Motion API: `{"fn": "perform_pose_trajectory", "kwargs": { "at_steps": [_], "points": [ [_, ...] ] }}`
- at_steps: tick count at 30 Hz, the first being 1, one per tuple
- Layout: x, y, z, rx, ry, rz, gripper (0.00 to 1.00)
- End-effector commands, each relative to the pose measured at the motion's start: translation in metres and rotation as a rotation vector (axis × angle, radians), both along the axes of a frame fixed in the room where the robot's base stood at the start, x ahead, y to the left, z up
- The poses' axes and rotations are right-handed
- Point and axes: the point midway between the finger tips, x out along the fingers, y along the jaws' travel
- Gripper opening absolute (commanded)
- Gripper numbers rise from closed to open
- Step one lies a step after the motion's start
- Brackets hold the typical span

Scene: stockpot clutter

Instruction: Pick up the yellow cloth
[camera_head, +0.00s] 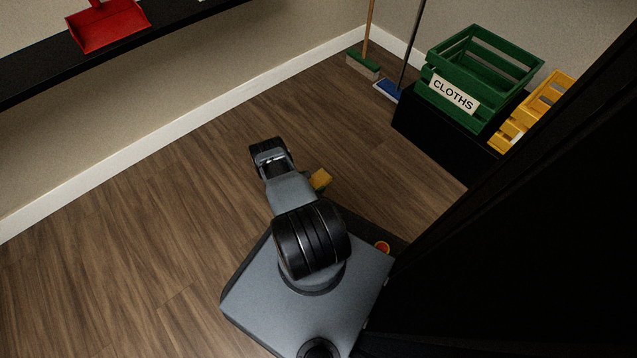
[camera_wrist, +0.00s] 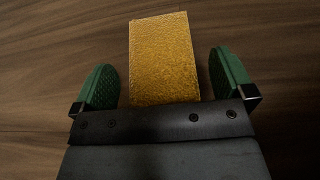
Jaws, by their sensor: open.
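The yellow cloth (camera_wrist: 163,57) is a flat yellow-orange rectangle with a rough texture. In the wrist view it lies between the two green fingertips of my gripper (camera_wrist: 166,80), with a gap on each side. Its near end is hidden behind the dark gripper body. In the head view a small part of the yellow cloth (camera_head: 320,179) shows on the floor, just right of my arm, which covers the rest. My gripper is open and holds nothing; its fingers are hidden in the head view.
A green crate (camera_head: 507,65) labelled CLOTHS stands on a black block (camera_head: 438,143), with a yellow crate (camera_head: 510,132) beside it. A green broom (camera_head: 363,64) and a blue mop (camera_head: 387,90) stand in the corner. A red dustpan (camera_head: 112,32) lies on a black shelf. The left floor is clear.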

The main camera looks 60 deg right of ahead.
Motion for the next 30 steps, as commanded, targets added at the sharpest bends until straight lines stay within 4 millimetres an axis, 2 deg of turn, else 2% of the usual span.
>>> {"fn": "perform_pose_trajectory", "kwargs": {
  "at_steps": [1,6,14,27,30],
  "points": [
    [-0.002,-0.006,-0.006,0.0,-0.001,-0.004,1.0],
    [-0.005,-0.017,-0.008,0.001,-0.001,-0.001,1.0],
    [-0.005,-0.018,-0.007,0.0,0.0,0.001,1.0],
    [-0.005,-0.018,-0.008,0.0,0.0,0.0,0.58],
    [-0.005,-0.018,-0.007,0.0,0.0,0.0,0.51]
  ]
}}
